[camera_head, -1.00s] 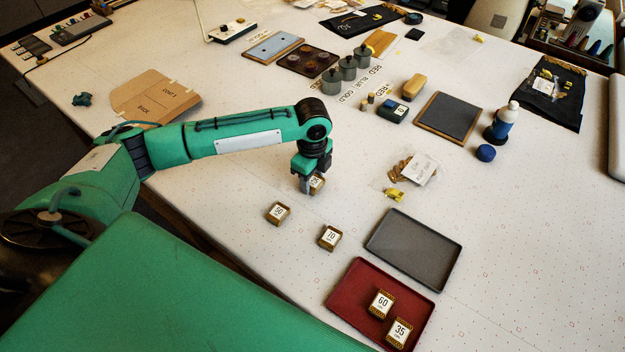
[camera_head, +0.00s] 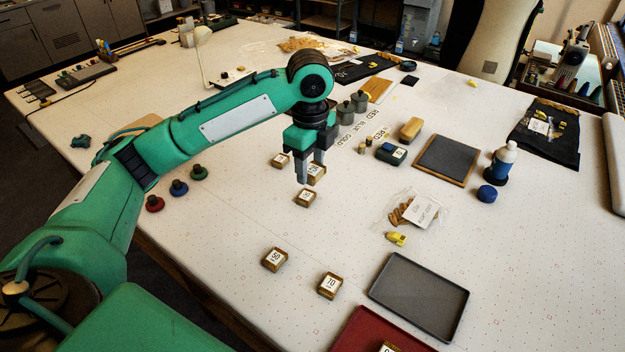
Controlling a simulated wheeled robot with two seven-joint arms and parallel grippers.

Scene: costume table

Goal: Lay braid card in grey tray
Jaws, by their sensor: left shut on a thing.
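My left gripper (camera_head: 311,175) is shut on a small braid card (camera_head: 315,174) with a white label, seen between its fingers above the table; its number is too small to read. Another braid card (camera_head: 305,197) shows just below the gripper and one more (camera_head: 280,160) to its left. The card labelled 50 (camera_head: 275,259) and the card labelled 70 (camera_head: 330,285) lie nearer on the table. The grey tray (camera_head: 389,304) is empty, at lower right of the gripper. My right gripper is not in view.
A red tray (camera_head: 355,335) with a braid card (camera_head: 391,347) is partly cut off below the grey tray. A clear packet (camera_head: 415,210) and a yellow clip (camera_head: 396,239) lie beyond the grey tray. Several coloured knobs (camera_head: 178,188) stand at left.

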